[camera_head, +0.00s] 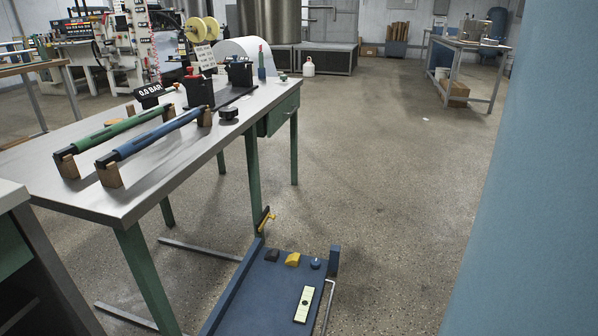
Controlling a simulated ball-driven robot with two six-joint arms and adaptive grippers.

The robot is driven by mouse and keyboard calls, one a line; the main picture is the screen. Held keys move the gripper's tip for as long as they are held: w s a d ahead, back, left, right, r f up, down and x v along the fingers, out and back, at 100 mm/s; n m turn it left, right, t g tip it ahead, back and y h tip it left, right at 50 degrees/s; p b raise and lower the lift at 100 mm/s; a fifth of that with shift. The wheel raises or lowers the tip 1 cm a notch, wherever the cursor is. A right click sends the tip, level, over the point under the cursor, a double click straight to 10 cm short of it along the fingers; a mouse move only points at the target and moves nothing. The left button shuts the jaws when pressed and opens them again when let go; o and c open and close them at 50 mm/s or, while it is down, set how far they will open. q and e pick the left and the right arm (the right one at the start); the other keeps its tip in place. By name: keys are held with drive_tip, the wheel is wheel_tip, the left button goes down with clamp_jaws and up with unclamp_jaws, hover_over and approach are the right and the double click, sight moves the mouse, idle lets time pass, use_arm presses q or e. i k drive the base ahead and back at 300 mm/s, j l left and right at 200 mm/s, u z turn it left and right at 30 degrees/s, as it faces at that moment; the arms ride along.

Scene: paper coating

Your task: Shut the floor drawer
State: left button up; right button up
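A low blue open drawer or tray-like unit (262,287) sits near the floor at the bottom centre, and its near end is cut off by the frame. It has raised sides and a metal rod handle (328,300) along its right side. On it are a black block (272,255), a yellow block (293,259), a blue knob-like piece (316,264) and a pale strip (304,304). I cannot tell for certain that this is the floor drawer. Neither of my grippers is in view.
A grey-topped workbench (150,172) with green legs stands at left, carrying a green roller (120,128) and a blue roller (150,134). A green drawer box (284,112) hangs under its far end. A large blue surface (530,200) blocks the right. The middle floor is clear.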

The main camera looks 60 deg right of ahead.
sight(263, 298)
drive_tip(key=z, duration=2)
drive_tip(key=u, duration=0.3)
